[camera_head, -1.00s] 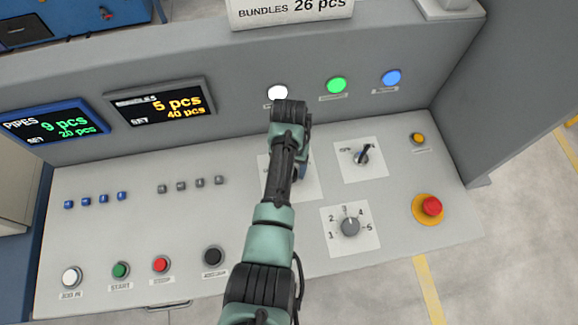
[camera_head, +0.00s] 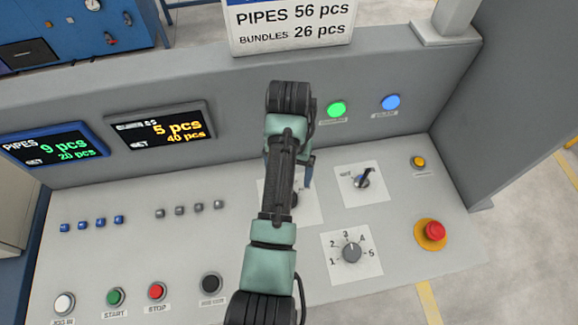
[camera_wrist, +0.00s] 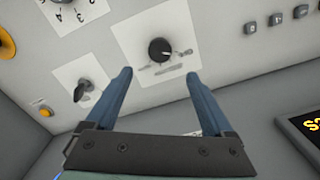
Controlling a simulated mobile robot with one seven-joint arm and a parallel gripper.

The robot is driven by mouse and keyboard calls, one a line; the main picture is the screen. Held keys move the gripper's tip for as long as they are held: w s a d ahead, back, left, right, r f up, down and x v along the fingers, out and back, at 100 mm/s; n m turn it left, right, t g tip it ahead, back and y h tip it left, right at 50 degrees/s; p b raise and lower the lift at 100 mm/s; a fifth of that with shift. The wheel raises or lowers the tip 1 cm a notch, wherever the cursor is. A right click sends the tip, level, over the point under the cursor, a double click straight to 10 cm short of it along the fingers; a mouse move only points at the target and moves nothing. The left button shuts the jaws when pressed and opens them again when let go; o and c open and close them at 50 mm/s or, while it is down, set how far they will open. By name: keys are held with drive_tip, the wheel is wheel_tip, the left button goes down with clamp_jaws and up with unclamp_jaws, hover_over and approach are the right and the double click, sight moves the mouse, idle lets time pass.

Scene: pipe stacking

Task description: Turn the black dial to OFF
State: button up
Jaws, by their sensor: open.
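The black dial (camera_wrist: 160,49) sits on a white plate (camera_wrist: 135,35) of the sloped console. In the wrist view it lies beyond my fingertips, centred between them, and the fingers do not visibly touch it. Its printed labels are too blurred to read, so its setting is unclear. My gripper (camera_wrist: 159,75) is open and empty, with two blue fingers apart. In the head view my arm hides most of the plate (camera_head: 308,208) and the dial, and only a bit of a blue finger shows.
A black lever switch (camera_head: 362,181) sits right of the dial's plate, with a numbered grey knob (camera_head: 351,252) below it. A red emergency button (camera_head: 434,231) is further right. Small buttons and two displays (camera_head: 160,127) lie left. The console's upright back wall stands behind.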

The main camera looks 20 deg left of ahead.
drive_tip(key=shift+r, duration=1.4)
